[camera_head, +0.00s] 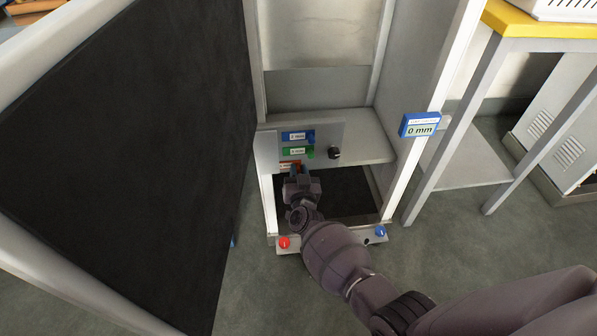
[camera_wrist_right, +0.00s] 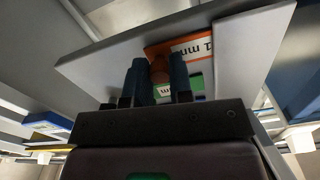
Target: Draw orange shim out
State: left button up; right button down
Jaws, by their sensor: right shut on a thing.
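The orange shim (camera_head: 287,164) is the lowest of the shims in the grey panel of the dispenser frame, and my right gripper partly hides it in the head view. In the right wrist view the orange shim (camera_wrist_right: 190,47) shows its white label and an orange knob. My right gripper (camera_head: 297,170) is at the panel, shut on the orange shim's knob. Its two dark fingers (camera_wrist_right: 157,78) stand on either side of the knob in the wrist view. My left gripper is not in view.
Above sit a green shim (camera_head: 298,151) and a blue shim (camera_head: 297,136), with a black knob (camera_head: 335,153) to their right. A blue display (camera_head: 419,125) reads 0 mm. A large black panel (camera_head: 120,150) stands at left; a yellow-edged table (camera_head: 540,22) stands at right.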

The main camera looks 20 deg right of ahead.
jog(key=shift+s+d+p, duration=0.15)
jog(key=shift+s+d, duration=0.15)
jog(key=shift+d, duration=0.65)
jog(key=shift+s+d+p, duration=0.15)
jog(key=shift+s+d, duration=0.1)
jog(key=shift+d, duration=0.7)
jog(key=c, duration=1)
grip_release()
jog(key=shift+s+d, duration=0.1)
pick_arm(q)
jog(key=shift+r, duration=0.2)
pick_arm(e)
jog(key=shift+s+a+r+p, duration=0.1)
jog(key=shift+s+a+p, duration=0.2)
jog(key=shift+s, duration=0.2)
jog(key=p, duration=0.3)
send_near(311, 162)
jog(key=v, duration=0.4)
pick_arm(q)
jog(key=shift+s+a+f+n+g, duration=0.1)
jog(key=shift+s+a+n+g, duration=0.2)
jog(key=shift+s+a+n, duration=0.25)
pick_arm(e)
jog(key=shift+s, duration=0.15)
